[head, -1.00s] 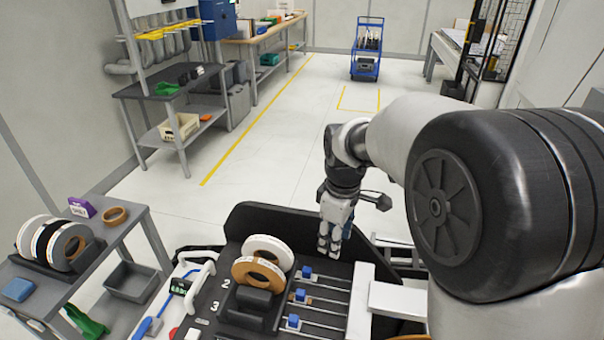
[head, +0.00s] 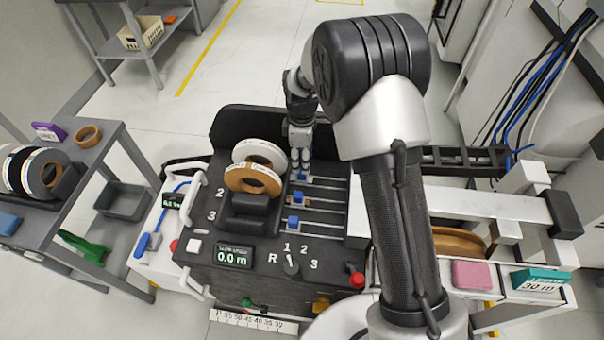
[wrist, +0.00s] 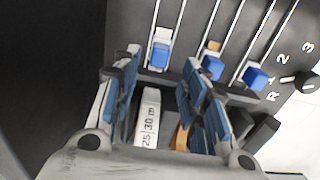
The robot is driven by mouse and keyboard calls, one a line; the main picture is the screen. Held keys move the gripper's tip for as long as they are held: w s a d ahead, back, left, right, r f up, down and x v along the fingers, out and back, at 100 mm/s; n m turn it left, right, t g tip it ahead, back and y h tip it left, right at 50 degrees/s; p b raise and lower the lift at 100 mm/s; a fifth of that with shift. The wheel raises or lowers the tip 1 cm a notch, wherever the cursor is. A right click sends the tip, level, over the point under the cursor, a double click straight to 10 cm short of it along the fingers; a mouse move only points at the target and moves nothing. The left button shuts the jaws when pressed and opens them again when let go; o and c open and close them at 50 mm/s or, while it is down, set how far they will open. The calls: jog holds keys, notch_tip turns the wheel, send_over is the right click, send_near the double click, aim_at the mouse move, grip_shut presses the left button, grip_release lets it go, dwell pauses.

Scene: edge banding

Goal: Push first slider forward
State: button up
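The first slider is the farthest of three blue-knobbed sliders on the black machine, and its knob (head: 303,180) sits at the left end of its rail. My gripper (head: 300,168) points down right at this knob. In the wrist view the gripper (wrist: 162,60) is open, its blue-padded fingers apart, with the first slider's knob (wrist: 160,52) framed between the fingertips. I cannot tell whether they touch it. The second knob (head: 296,198) and third knob (head: 294,223) sit nearer the front panel, also at the left of their rails.
A white roll (head: 260,152) and a brown roll (head: 252,180) stand just left of the sliders. The front panel has a display (head: 233,257), a selector dial (head: 291,267) and a red button (head: 356,280). A grey cart (head: 95,180) stands at left.

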aim_at(302, 176)
notch_tip(302, 176, down, 7)
jog(key=shift+r+b, duration=0.2)
jog(key=shift+b, duration=0.6)
grip_shut()
